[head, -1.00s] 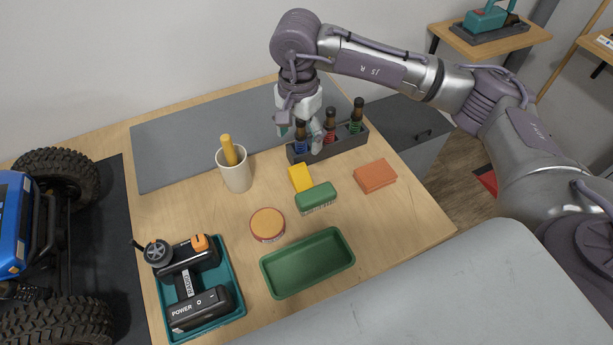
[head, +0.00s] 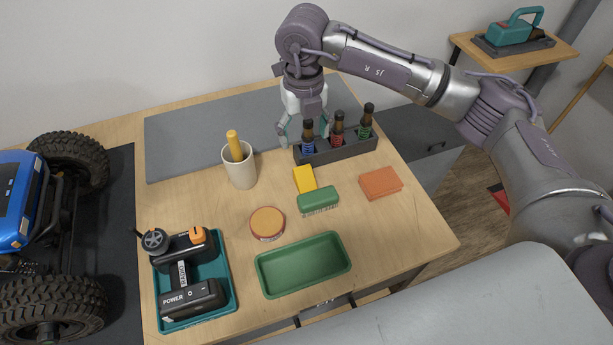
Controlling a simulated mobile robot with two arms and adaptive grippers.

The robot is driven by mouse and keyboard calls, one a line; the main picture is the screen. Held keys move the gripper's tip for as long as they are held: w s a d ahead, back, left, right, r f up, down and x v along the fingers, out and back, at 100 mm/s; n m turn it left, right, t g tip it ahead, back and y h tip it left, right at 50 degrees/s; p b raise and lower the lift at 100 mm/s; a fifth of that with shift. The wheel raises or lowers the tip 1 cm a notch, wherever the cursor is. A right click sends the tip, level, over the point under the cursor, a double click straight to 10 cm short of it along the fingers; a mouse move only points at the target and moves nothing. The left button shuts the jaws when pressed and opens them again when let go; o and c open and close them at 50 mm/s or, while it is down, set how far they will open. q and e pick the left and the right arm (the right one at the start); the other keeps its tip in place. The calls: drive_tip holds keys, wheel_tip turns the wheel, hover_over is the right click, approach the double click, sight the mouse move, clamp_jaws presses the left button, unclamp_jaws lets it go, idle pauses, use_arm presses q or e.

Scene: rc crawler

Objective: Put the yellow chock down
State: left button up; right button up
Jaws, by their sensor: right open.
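The yellow chock (head: 304,179) lies on the wooden table, just behind the green brush (head: 318,201), which hides part of its front side. I cannot tell whether the two touch. My right gripper (head: 296,128) is open and empty. It points down behind the chock, at the left end of the bottle rack, with one finger partly hidden by the bottles. It is clear of the chock. My left gripper is not in view.
The dark rack (head: 345,150) holds several bottles. A cup with a yellow handle (head: 239,168) stands left of the chock. An orange block (head: 380,183), a round tin (head: 267,223), an empty green tray (head: 303,265) and a teal tray with a controller (head: 225,270) are nearby. The grey mat (head: 190,150) is mostly clear.

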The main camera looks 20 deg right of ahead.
hover_over(304, 173)
wheel_tip(304, 173, down, 8)
drive_tip(key=shift+f+p, duration=0.1)
drive_tip(key=shift+p, duration=0.25)
drive_tip(key=shift+f+p, duration=0.5)
drive_tip(key=shift+f, duration=2.15)
drive_tip(key=shift+c, duration=0.3)
drive_tip(key=c, duration=1.4)
drive_tip(key=shift+o, duration=0.2)
drive_tip(key=shift+r, duration=0.1)
